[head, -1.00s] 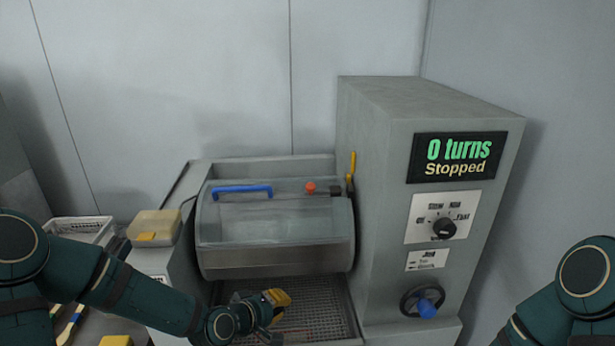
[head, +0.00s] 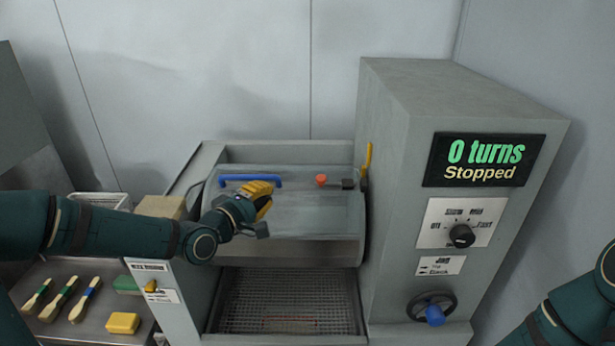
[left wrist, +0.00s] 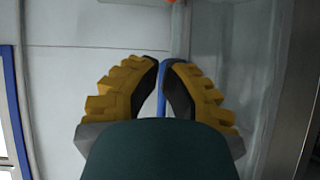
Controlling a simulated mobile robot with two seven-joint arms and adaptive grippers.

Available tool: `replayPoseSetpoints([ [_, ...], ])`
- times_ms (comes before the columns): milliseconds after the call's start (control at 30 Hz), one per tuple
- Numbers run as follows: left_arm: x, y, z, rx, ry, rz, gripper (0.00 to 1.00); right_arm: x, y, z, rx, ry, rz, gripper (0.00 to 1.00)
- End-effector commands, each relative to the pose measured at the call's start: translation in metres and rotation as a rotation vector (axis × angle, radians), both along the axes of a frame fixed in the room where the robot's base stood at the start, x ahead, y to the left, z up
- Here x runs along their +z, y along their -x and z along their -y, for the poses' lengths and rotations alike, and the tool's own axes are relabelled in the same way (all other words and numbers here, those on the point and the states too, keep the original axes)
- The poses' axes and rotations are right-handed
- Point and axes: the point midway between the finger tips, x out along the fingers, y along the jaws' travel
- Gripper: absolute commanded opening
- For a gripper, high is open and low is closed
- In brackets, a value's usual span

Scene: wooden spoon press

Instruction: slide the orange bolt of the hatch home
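The hatch (head: 300,215) is a clear curved cover on the front of the grey machine, and it looks closed. Its bolt has an orange knob (head: 321,180) near the hatch's upper right, with a dark block (head: 347,184) just right of it. A bit of orange (left wrist: 172,2) shows at the top of the left wrist view. My left gripper (head: 266,201) is in front of the hatch, left of and below the knob, apart from it. Its yellow fingers (left wrist: 161,66) nearly meet at the tips, with a thin blue strip visible in the gap. My right gripper is out of view.
A blue handle (head: 250,180) lies on the hatch just above my left gripper. A yellow lever (head: 366,165) stands right of the bolt, beside the tall control box (head: 400,200). A mesh tray (head: 285,300) lies below. Brushes and blocks lie on the left table (head: 50,340).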

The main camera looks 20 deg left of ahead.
Motion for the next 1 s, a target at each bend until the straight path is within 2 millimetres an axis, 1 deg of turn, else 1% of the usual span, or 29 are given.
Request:
replayPoseSetpoints([
  [167,-0.001,-0.005,0.002,-0.002,0.0,0.001,0.0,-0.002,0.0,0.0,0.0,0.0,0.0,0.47],
  [267,-0.002,-0.014,0.005,-0.002,0.001,0.002,0.0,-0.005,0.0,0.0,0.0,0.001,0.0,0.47],
  [500,-0.004,-0.048,0.017,-0.004,0.002,0.001,0.0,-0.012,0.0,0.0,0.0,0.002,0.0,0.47],
  [800,-0.006,-0.096,0.033,-0.004,0.001,0.0,0.0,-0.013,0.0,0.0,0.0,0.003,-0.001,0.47],
  [1000,-0.008,-0.107,0.054,-0.003,0.001,-0.001,0.0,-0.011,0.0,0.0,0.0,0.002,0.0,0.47],
])
